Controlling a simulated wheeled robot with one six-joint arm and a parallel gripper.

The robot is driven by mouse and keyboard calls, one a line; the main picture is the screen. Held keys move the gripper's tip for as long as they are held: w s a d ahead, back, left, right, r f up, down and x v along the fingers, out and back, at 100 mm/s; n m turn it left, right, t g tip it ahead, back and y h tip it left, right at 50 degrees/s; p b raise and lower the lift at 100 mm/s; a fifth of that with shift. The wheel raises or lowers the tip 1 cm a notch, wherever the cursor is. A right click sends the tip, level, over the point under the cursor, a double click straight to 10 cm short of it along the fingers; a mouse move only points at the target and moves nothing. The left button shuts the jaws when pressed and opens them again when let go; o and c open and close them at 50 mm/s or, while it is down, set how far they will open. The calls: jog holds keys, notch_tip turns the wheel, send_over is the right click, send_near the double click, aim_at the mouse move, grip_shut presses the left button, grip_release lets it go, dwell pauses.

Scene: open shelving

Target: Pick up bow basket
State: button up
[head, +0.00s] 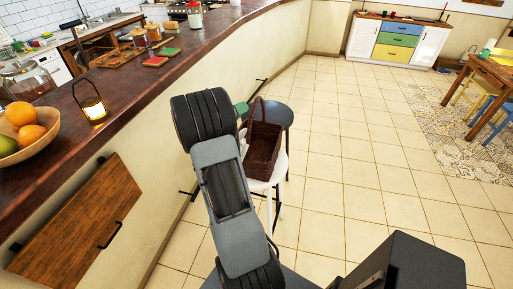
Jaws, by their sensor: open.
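The basket (263,150) is dark reddish brown with a tall arched handle. It stands upright on a white stool (279,172) near the middle of the head view, beside the counter wall. No bow can be made out on it. My grey arm rises in front of the counter, just left of the basket, and hides part of what lies behind. I cannot make out my gripper's fingers in this view. Nothing is seen touching the basket.
A dark round-topped stool (279,114) stands right behind the basket. The long wooden counter (140,100) runs along the left, with a lantern (92,103) and a fruit bowl (39,141) on it. The tiled floor (350,170) to the right is clear.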

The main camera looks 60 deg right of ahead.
jog(key=p+x, duration=0.2)
jog(key=x, duration=0.4)
jog(key=shift+d, duration=0.2)
jog(key=shift+f, duration=0.1)
grip_shut()
dwell(0.6)
